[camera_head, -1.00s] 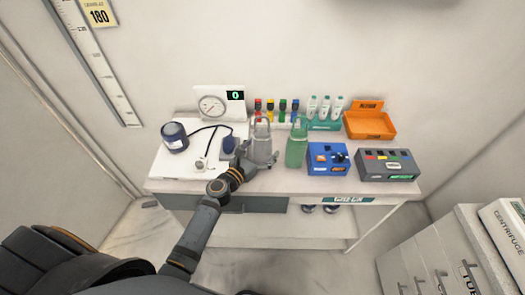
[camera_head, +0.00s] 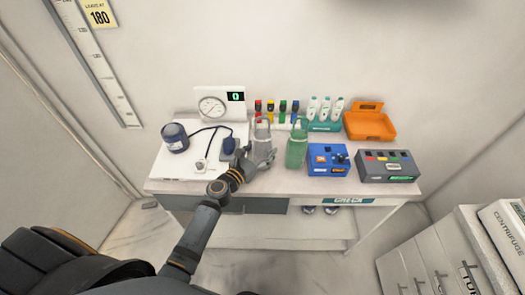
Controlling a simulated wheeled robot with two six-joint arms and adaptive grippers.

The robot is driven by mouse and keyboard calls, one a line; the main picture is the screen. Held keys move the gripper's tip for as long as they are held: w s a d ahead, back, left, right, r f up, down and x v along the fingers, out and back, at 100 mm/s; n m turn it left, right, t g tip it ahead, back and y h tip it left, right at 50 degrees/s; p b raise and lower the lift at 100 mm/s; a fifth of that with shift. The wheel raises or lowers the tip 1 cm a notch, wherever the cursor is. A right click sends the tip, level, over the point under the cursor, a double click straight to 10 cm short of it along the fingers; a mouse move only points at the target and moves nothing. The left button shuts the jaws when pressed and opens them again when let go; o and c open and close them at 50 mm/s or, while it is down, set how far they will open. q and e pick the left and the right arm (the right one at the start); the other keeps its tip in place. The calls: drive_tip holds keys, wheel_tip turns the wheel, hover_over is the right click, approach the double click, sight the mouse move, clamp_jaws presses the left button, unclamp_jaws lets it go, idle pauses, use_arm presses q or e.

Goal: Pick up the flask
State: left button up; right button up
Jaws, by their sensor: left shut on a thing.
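A clear grey flask (camera_head: 263,138) stands upright at the front middle of the white table, in the head view. My left gripper (camera_head: 263,160) is shut on the flask's lower part, with its fingers hiding some of it. I cannot tell whether the flask's base is clear of the tabletop. A green bottle-shaped vessel (camera_head: 297,146) stands just right of it, apart from my gripper. My right gripper is not in view.
On the white table (camera_head: 282,184), a blue box (camera_head: 328,160) and a grey box (camera_head: 388,166) stand right. An orange tray (camera_head: 370,126), a teal bottle rack (camera_head: 325,126) and a dial gauge (camera_head: 220,104) stand behind. A blood-pressure cuff (camera_head: 174,138) lies left.

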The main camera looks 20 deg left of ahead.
sight(259, 145)
use_arm(q)
drive_tip(key=r+p, duration=0.1)
drive_tip(key=r, duration=0.2)
drive_tip(key=r+p, duration=0.1)
drive_tip(key=shift+s+r+p, duration=0.2)
drive_tip(key=shift+s+p, duration=0.1)
drive_tip(key=shift+p, duration=0.05)
drive_tip(key=s+r+p, duration=0.1)
drive_tip(key=r, duration=0.1)
drive_tip(key=s+d+r+p, duration=0.1)
drive_tip(key=s+r, duration=0.1)
drive_tip(key=shift+s+r+p, duration=0.15)
drive_tip(key=shift+p, duration=0.15)
drive_tip(key=s+d+r+b, duration=0.1)
drive_tip(key=s+r, duration=0.3)
drive_tip(key=s, duration=0.5)
drive_tip(key=shift+s+d, duration=0.35)
drive_tip(key=shift+d, duration=0.3)
drive_tip(key=shift+r, duration=0.15)
drive_tip(key=c, duration=0.3)
drive_tip(key=shift+c, duration=0.2)
